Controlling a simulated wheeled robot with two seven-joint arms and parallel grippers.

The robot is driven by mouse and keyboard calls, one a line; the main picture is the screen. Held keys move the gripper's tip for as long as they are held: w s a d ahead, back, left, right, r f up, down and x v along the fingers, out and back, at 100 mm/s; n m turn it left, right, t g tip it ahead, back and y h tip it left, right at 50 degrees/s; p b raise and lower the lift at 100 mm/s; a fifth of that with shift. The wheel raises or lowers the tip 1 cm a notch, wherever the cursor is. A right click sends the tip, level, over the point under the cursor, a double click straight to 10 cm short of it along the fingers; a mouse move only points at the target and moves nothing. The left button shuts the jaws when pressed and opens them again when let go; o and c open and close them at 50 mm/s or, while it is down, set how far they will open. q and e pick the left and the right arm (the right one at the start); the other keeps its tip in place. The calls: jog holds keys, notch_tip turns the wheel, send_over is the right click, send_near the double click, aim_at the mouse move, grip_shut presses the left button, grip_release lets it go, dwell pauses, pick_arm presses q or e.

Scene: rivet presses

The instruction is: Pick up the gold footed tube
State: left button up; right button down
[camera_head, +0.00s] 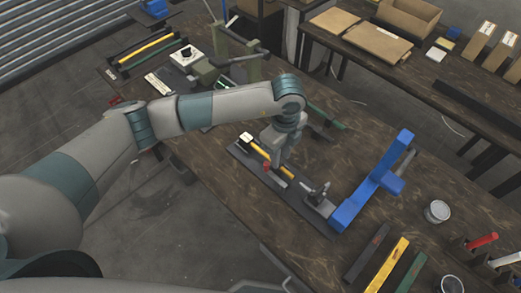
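My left arm reaches in from the left over the workbench (225,180). My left gripper (276,160) points down over a dark base plate (300,208). A gold-yellow tube (257,148) lies along this plate, with a white piece at its upper left end. The gripper covers the middle of the tube, and a yellow part shows again to its lower right. The fingers are too small and overlapped to tell whether they are open or touch the tube. My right gripper is not in view.
A blue press frame (368,188) stands right of the plate, beside a grey clamp (317,194). A green-grey press (222,68) stands at the back. Another bench (400,70) holds cardboard boxes.

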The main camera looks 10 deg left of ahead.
aim_at(281, 165)
pick_arm(q)
notch_tip(281, 165, down, 3)
jog(key=shift+s+d+r+p, duration=0.1)
jog(key=shift+d+p, duration=0.05)
jog(key=shift+p, duration=0.6)
jog(key=shift+f, duration=0.5)
grip_shut()
